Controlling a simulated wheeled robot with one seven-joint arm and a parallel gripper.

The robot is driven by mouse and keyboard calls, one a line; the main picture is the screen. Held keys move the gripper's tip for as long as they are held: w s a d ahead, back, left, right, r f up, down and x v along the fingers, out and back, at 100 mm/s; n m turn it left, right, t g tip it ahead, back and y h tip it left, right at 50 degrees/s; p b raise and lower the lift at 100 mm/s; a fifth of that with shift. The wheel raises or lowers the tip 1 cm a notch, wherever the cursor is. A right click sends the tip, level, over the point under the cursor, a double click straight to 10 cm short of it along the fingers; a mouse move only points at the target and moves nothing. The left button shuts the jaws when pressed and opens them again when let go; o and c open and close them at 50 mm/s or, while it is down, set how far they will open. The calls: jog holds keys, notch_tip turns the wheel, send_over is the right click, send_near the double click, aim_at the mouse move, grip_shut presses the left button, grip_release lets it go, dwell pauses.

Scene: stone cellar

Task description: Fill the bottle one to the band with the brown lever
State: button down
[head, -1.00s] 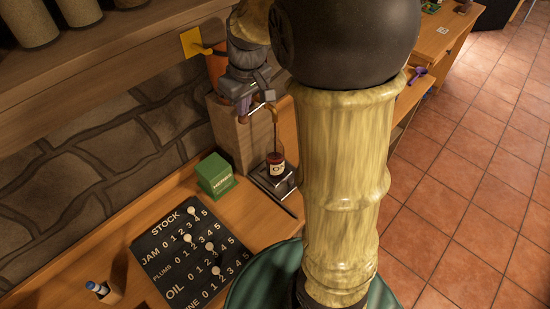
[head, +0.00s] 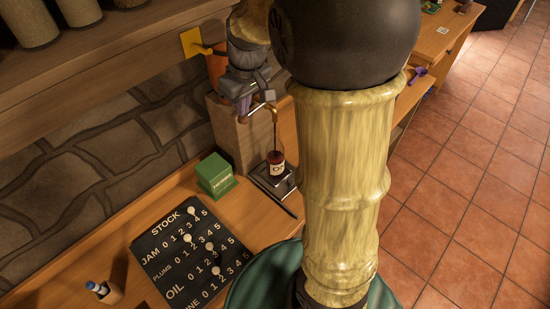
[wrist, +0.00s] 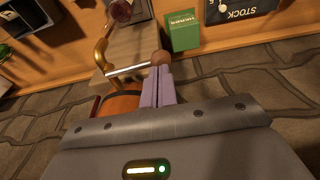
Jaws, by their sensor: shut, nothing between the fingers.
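The bottle (head: 277,167), with a pale label, stands upright on a dark metal tray (head: 265,179) under the brass spout (head: 262,107). A brown stream runs from the spout into it, and dark brown liquid shows in its upper part. The band cannot be made out. The bottle also shows at the top of the wrist view (wrist: 121,10). The lever's brown knob (wrist: 160,57) sits on a pale rod beside the spout in the wrist view. My gripper (wrist: 160,76) is shut, its purple fingertips against or very close to the knob, with nothing held.
A green box (head: 215,175) and a black stock board (head: 190,252) with white pegs lie left of the tray. A wooden block (head: 232,137) stands behind the spout. A shelf with jars (head: 33,22) overhangs the stone wall. Tiled floor is clear at right.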

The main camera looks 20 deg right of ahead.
jog(key=shift+r+p, duration=0.45)
jog(key=shift+r, duration=0.05)
dwell(2.2)
jog(key=shift+r+p, duration=1.3)
jog(key=shift+r, duration=0.2)
notch_tip(320, 180, up, 5)
jog(key=p, duration=0.4)
jog(key=shift+f, duration=0.1)
jog(key=s+f+m, duration=0.4)
jog(key=s+f, duration=0.6)
jog(key=s, duration=0.3)
jog(key=shift+f+m+t+h, duration=0.25)
jog(key=shift+m+t+h, duration=0.05)
jog(key=shift+h, duration=0.1)
dwell(0.8)
